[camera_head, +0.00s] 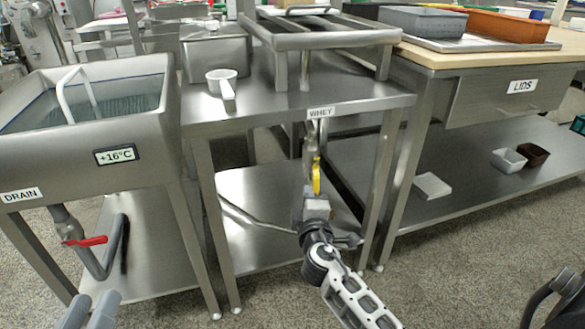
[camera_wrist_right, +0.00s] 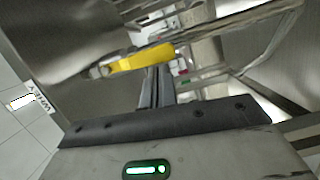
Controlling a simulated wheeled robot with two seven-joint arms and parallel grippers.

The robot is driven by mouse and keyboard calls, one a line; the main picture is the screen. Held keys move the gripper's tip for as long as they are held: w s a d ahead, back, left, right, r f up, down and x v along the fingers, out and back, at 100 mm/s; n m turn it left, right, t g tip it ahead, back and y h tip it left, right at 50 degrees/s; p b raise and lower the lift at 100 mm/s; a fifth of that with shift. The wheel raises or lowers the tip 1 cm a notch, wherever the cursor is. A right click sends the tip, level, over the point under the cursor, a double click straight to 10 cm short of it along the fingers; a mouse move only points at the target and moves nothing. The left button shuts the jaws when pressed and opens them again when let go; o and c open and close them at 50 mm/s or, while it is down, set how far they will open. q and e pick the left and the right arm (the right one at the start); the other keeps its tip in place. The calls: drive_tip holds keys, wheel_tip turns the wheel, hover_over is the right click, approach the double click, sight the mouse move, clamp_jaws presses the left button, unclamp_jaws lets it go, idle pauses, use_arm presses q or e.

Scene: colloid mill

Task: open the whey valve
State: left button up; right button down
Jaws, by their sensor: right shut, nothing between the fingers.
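The whey valve has a yellow lever (camera_head: 316,178) on a metal pipe under the table edge, below the WHEY label (camera_head: 320,112). In the head view the lever looks upright in the picture, along the pipe. In the right wrist view the yellow lever (camera_wrist_right: 142,60) lies across the picture, just beyond the fingertips. My right gripper (camera_head: 312,194) is just below the lever, its fingers shut and empty. The fingers (camera_wrist_right: 156,72) appear close to the lever; whether they touch it I cannot tell.
A sink (camera_head: 60,150) with a DRAIN label and a red-handled valve (camera_head: 86,241) stands at left. The whey table's legs (camera_head: 384,190) and lower shelf (camera_head: 260,245) surround my right gripper. A white scoop (camera_head: 222,82) lies on top. The LIDS table (camera_head: 470,95) is at right.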

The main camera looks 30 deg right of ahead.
use_arm(q)
drive_tip(key=shift+w+r, duration=0.1)
drive_tip(key=shift+r, duration=0.15)
use_arm(e)
drive_tip(key=shift+s+d+f, duration=0.1)
drive_tip(key=shift+d, duration=0.1)
use_arm(q)
drive_tip(key=shift+s+f+n+g+p, duration=0.25)
drive_tip(key=shift+f+n+g+p, duration=0.05)
drive_tip(key=shift+f, duration=0.35)
use_arm(e)
drive_tip(key=v, duration=0.7)
drive_tip(key=shift+s, duration=0.25)
drive_tip(key=shift+a, duration=0.1)
